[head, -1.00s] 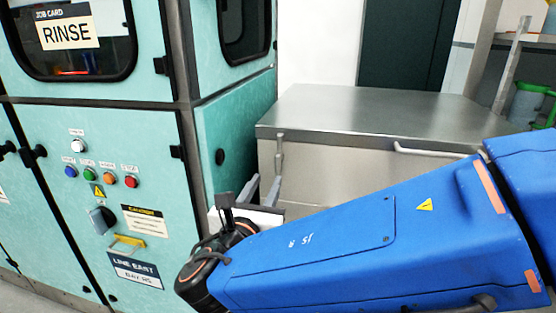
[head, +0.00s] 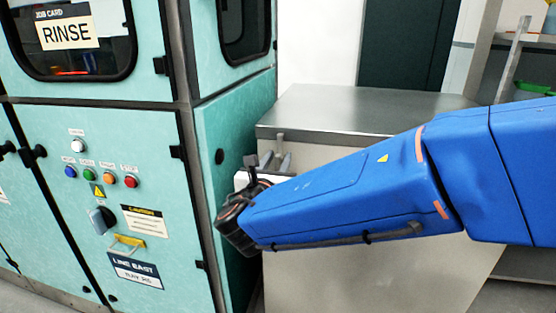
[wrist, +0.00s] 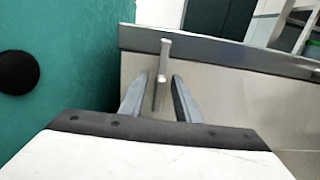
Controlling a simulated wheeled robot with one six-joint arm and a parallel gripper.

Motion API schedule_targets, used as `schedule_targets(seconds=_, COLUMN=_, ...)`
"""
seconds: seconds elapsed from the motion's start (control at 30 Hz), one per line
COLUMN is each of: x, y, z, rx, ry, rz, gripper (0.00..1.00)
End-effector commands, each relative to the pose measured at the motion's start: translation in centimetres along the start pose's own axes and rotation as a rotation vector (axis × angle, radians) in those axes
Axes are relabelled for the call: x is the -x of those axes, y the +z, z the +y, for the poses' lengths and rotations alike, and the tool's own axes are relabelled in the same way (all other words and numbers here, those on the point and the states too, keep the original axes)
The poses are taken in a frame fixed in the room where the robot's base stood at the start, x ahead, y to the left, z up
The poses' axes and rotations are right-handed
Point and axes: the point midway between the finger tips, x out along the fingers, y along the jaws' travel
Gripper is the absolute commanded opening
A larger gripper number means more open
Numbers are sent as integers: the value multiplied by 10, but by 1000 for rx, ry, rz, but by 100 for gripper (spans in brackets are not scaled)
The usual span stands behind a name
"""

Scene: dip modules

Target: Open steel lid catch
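The steel lid catch (wrist: 162,72) is a slim upright grey bar on the front face of the steel chest, near its left corner. Its top reaches up over the lid's front edge. In the head view the catch (head: 280,140) shows just above my gripper's fingers. My gripper (wrist: 160,85) is open, with one finger on each side of the catch's lower part in the wrist view. I cannot tell whether either finger touches it. The steel lid (head: 370,108) lies flat on the chest (head: 390,270). My gripper also shows in the head view (head: 275,160).
A teal machine cabinet (head: 235,135) stands close on the left, with a black round knob (wrist: 18,72) on its side. Its front carries coloured buttons and a RINSE card (head: 66,32). A shelf with a green container (head: 541,72) stands at the back right.

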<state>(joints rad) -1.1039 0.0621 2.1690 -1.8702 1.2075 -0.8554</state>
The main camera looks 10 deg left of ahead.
Motion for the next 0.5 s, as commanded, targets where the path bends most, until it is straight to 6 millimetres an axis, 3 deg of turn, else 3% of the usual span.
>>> schedule_targets(seconds=0.3, x=-2, y=0, z=0, rx=0, ry=0, rz=0, gripper=30)
schedule_targets(seconds=0.43, x=-2, y=0, z=0, rx=0, ry=0, rz=0, gripper=1)
schedule_targets(seconds=0.5, x=-2, y=0, z=0, rx=0, ry=0, rz=0, gripper=0)
